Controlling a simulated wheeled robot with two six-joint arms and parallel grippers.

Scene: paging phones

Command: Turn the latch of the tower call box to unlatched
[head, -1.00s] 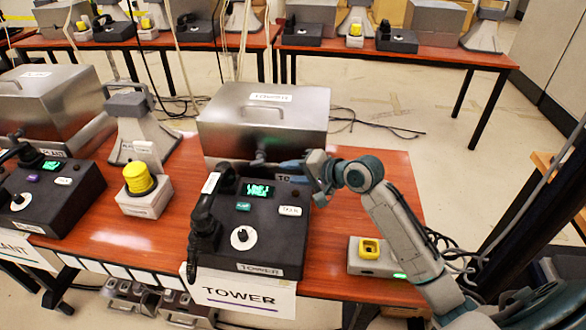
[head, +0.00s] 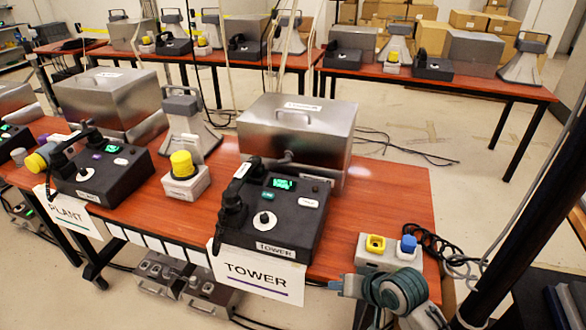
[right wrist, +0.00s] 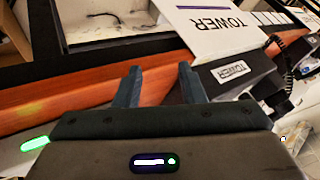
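The tower call box (head: 297,135) is a shut metal box with a lid handle, behind the black TOWER phone console (head: 272,211). Its small grey latch (head: 287,156) shows low on the front face, partly behind the console; its turn is too small to tell. My right gripper (head: 340,285) is at the front right edge of the table, well away from the latch.
A grey box with a yellow socket (head: 375,243) and a blue knob (head: 408,243) stands beside my right arm. A yellow beacon (head: 182,163) stands left of the console. The PLANT console (head: 100,169) is further left. A dark post (head: 530,215) rises at right.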

